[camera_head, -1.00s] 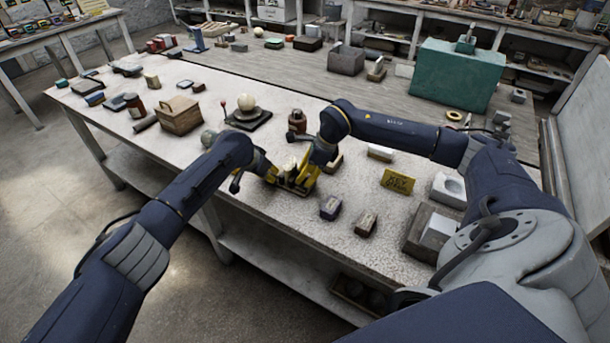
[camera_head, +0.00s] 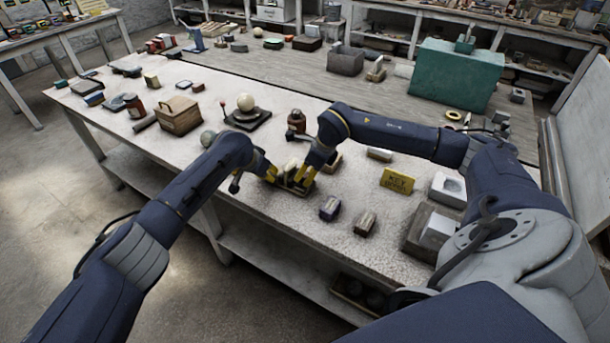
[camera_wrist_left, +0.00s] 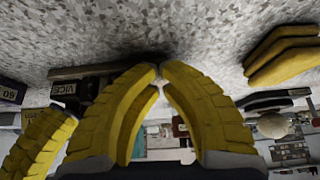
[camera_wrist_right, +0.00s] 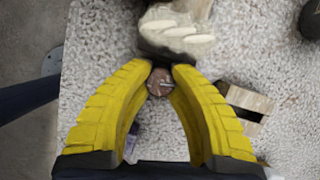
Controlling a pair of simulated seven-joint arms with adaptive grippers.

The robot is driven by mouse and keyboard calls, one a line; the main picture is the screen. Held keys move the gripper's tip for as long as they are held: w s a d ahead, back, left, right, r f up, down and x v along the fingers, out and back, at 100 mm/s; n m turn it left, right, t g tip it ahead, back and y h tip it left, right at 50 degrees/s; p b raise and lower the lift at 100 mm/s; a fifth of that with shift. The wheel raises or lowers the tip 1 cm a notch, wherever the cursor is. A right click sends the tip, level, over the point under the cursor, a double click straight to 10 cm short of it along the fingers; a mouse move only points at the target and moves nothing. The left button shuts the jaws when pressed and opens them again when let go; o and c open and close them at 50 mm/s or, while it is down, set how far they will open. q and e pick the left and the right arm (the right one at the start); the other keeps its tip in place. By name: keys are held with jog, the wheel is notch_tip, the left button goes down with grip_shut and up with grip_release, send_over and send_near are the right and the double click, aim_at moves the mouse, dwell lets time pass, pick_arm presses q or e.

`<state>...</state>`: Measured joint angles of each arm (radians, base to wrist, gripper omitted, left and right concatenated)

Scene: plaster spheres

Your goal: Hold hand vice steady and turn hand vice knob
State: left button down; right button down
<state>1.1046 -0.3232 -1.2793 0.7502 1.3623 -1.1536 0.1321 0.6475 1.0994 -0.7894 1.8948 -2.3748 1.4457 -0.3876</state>
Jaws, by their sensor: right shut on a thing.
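The hand vice (camera_head: 291,182) lies low on the pale speckled bench between my two grippers, which hide most of it. In the left wrist view a dark plate reading VICE (camera_wrist_left: 65,88) shows beside the fingers. My left gripper (camera_head: 269,173) comes in from the left, its yellow fingertips (camera_wrist_left: 160,67) almost together; whether anything thin is between them is hidden. My right gripper (camera_head: 303,178) is shut from above. In the right wrist view, a small reddish-brown round piece (camera_wrist_right: 160,82), apparently the knob, sits between its fingertips (camera_wrist_right: 161,65). A pale rough lump (camera_wrist_right: 177,32) is just beyond.
Two small blocks (camera_head: 330,208) (camera_head: 365,223) lie right of the grippers near the front edge. A yellow sign (camera_head: 397,181) stands to the right.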

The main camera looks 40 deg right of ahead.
jog(key=m+h, duration=0.1)
jog(key=m, duration=0.2)
jog(key=m+t+h, duration=0.1)
jog(key=m, duration=0.2)
jog(key=shift+w+a, duration=0.1)
jog(key=shift+a, duration=0.1)
jog(key=m+h, duration=0.2)
jog(key=m, duration=0.3)
jog(key=shift+r, duration=0.1)
jog(key=shift+d+m, duration=0.1)
jog(key=shift+m, duration=0.3)
jog(key=c, duration=1.1)
grip_release()
jog(key=shift+n, duration=0.4)
